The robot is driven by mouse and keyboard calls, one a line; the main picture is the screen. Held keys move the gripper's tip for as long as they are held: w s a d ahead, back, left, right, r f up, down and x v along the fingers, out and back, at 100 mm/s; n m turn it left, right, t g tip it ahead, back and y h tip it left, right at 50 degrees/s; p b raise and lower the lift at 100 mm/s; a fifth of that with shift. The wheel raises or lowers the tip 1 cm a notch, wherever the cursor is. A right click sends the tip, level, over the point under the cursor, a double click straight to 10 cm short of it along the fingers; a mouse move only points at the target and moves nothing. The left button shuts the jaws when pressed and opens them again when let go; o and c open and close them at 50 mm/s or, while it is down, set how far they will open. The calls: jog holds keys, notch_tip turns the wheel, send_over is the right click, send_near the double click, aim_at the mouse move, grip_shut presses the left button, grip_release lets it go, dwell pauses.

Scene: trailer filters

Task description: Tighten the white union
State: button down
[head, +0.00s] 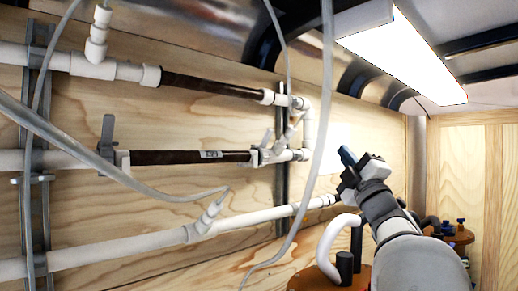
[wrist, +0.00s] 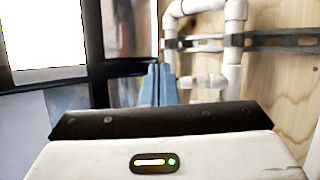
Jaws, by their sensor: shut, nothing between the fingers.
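White fittings join the pipes along the wood wall; I cannot tell for sure which is the white union. One white collar (head: 268,97) sits at the right end of the upper dark filter (head: 210,85), and another white collar (head: 151,76) at its left end. My gripper (head: 346,154) is right of the pipes, in front of the wall, apart from these fittings. In the wrist view its blue fingers (wrist: 161,84) are shut together and empty. White pipe (wrist: 233,50) with an elbow stands behind and right of the fingers.
A lower dark filter (head: 190,157) has a grey valve handle (head: 107,132) at its left. Loose clear hoses (head: 325,110) hang across the pipes. A bright ceiling lamp (head: 405,55) is above.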

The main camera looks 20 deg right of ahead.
jog(key=a+f+n+g+y, duration=0.2)
jog(key=a+f+n+y, duration=0.3)
jog(key=a+n+y, duration=0.55)
jog(key=m+y+p, duration=0.2)
jog(key=p, duration=0.4)
send_near(269, 137)
jog(key=x, duration=0.5)
jog(key=shift+w+a+r, duration=0.1)
jog(key=shift+w+r, duration=0.1)
jog(key=shift+r, duration=0.1)
jog(key=shift+w+a+r+p, duration=0.25)
jog(key=shift+w+p, duration=0.1)
jog(key=shift+w, duration=0.15)
